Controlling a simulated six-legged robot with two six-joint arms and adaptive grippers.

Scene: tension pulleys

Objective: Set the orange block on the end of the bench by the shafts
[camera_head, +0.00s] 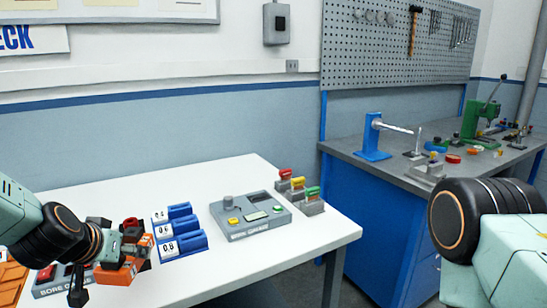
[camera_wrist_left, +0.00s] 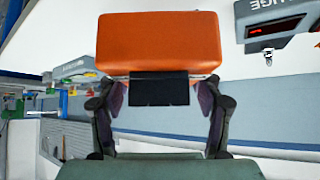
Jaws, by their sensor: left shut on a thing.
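An orange block (camera_head: 118,274) is held low at the left, over the white table. My left gripper (camera_head: 124,250) is shut on it and partly hides it. In the left wrist view the orange block (camera_wrist_left: 158,42) spans the front of my left gripper (camera_wrist_left: 160,92), whose two dark fingers reach its near side. The blue workbench (camera_head: 350,147) stands at the right, well away from the block. A blue stand (camera_head: 371,138) with a light metal shaft (camera_head: 396,128) is at its near left end. My right gripper is out of view; only its arm shows.
The white table (camera_head: 232,172) holds blue numbered blocks (camera_head: 184,243), a grey gauge box (camera_head: 248,214) and colour-topped holders (camera_head: 299,190). A green press (camera_head: 481,120) and small parts stand farther along the bench. A gap separates table and bench. The table's back middle is clear.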

